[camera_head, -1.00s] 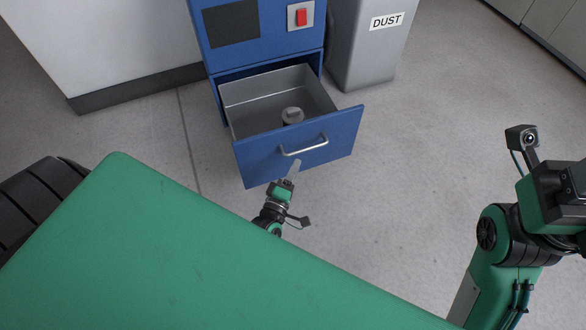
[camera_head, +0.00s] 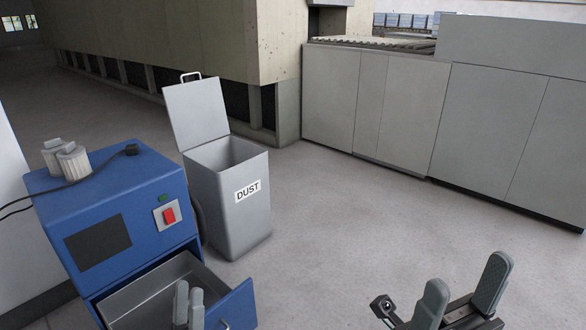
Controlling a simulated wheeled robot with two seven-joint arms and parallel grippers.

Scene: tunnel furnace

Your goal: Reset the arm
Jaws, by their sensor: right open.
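My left gripper (camera_head: 188,292) shows at the bottom left as two grey fingertips close together, in front of the open drawer (camera_head: 150,292) of the blue machine. The rest of this gripper is cut off by the lower frame edge. I cannot tell whether it is open or shut. My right gripper (camera_head: 468,271) is at the bottom right, with its two grey fingers spread apart and nothing between them. A small camera is mounted beside it. Its arm is out of frame.
The blue machine (camera_head: 140,200) has a red switch and its drawer pulled out. A grey dust bin (camera_head: 225,205) with raised lid stands beside it. Grey cabinets (camera_head: 400,110) line the back right. The floor (camera_head: 330,230) between bin and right gripper is clear.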

